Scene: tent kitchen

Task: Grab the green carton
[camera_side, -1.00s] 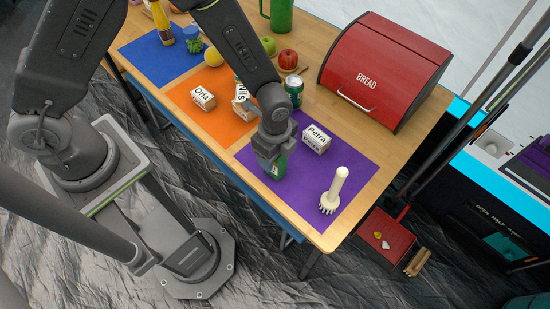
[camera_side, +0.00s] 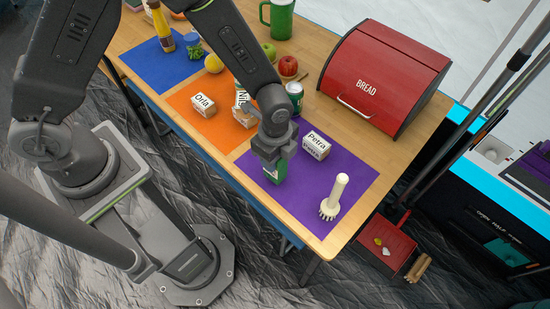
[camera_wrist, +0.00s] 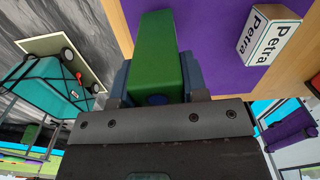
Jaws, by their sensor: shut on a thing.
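The green carton (camera_side: 275,173) is at the front left part of the purple mat (camera_side: 309,218) in the side view. My gripper (camera_side: 272,155) points down over it, and its jaws hide the carton's upper part. In the wrist view the carton (camera_wrist: 158,50) fills the space between the two fingers (camera_wrist: 156,80), one on each side, and they are shut on it. I cannot tell whether the carton's base touches the mat.
A green can (camera_side: 295,92) and red bread box (camera_side: 385,75) are behind. The orange mat (camera_side: 222,127) holds more labelled boxes. The table's front edge is close to the carton.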

